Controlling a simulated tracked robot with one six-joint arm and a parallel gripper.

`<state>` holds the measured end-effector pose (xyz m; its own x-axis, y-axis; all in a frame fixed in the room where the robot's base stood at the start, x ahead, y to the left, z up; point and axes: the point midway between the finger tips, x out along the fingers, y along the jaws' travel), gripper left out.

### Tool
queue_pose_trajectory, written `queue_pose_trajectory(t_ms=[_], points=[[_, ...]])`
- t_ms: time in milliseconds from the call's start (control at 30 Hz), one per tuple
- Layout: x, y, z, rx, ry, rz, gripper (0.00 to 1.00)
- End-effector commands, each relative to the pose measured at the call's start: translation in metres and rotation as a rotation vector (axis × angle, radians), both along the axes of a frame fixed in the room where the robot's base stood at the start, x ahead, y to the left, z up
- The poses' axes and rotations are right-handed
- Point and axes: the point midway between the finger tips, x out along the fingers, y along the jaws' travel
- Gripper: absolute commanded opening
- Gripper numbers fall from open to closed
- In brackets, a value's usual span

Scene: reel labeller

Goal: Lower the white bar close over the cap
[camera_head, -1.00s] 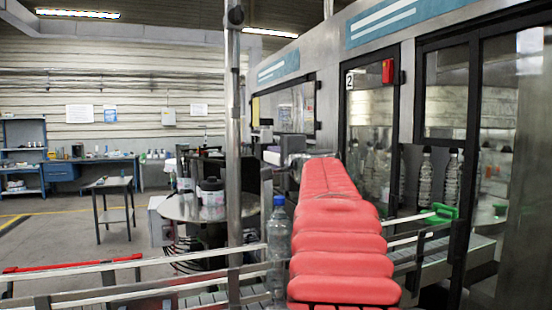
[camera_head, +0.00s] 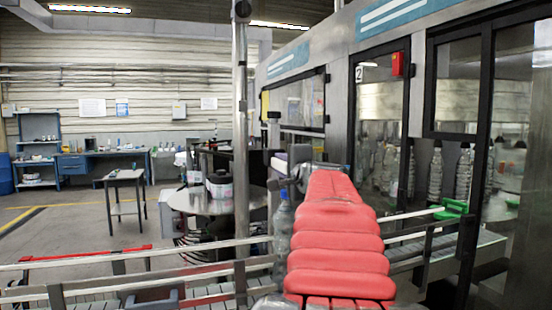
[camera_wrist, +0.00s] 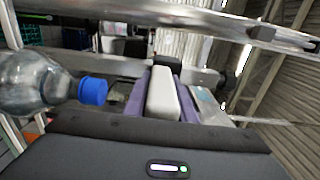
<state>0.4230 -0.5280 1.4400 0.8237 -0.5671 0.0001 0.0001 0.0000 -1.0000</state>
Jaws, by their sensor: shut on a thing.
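A clear bottle (camera_head: 283,235) stands upright at the conveyor, just left of my red-padded arm in the head view. Its blue cap is plain in the wrist view (camera_wrist: 93,91), where the bottle (camera_wrist: 35,83) lies sideways at the left. My gripper (camera_wrist: 166,96) is shut on the white bar (camera_wrist: 162,92), which sits between its purple fingers. In the wrist view the bar is to the right of the cap, with a visible gap. In the head view my gripper (camera_head: 285,182) overlaps the bottle's top, and I cannot make out the bar there.
Metal guide rails (camera_head: 130,253) run along the conveyor. A steel post (camera_head: 240,130) stands close left of the bottle. A round table (camera_head: 215,200) with rolls is behind it. The glazed machine (camera_head: 380,130) with bottles inside borders the right.

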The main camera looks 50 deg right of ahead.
Motion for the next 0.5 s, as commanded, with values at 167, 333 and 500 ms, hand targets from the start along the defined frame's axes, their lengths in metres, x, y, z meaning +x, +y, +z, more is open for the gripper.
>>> queue_pose_trajectory(t_ms=[167, 333, 500], points=[[-0.0041, -0.0034, -0.0031, 0.001, 0.001, -0.009, 0.0], [-0.0047, -0.0038, -0.0028, 0.001, 0.001, -0.01, 0.0], [-0.0051, -0.004, -0.0025, 0.0, 0.0, -0.01, 0.34]])
